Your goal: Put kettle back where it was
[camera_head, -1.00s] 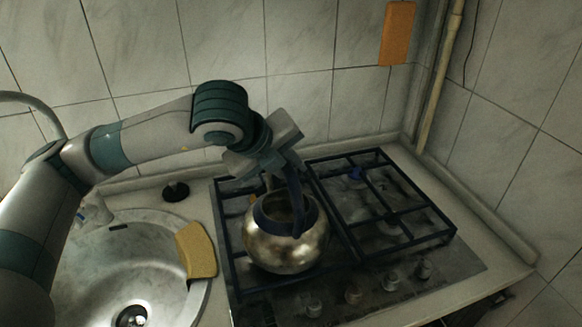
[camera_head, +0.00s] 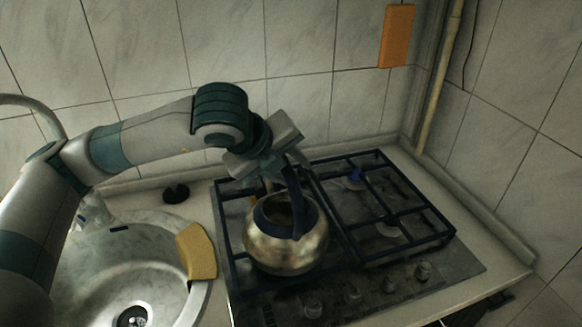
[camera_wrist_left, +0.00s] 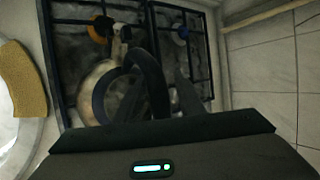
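The kettle (camera_head: 285,250) is a round, worn metal pot with a dark blue rim and a dark arched handle. It stands upright on the left half of the stove (camera_head: 385,235), toward the front. It also shows in the left wrist view (camera_wrist_left: 92,82), partly covered by dark curved parts. My left gripper (camera_head: 292,165) is at the top of the handle, reaching down from above and behind. Its fingers overlap the dark handle, so whether they are closed on it is unclear. My right gripper is not in view.
A sink (camera_head: 150,262) with a yellow sponge (camera_head: 197,251) on its rim lies left of the stove. A small black object (camera_head: 176,192) stands behind the sink. The stove's right half is empty. Tiled walls close off the back and right.

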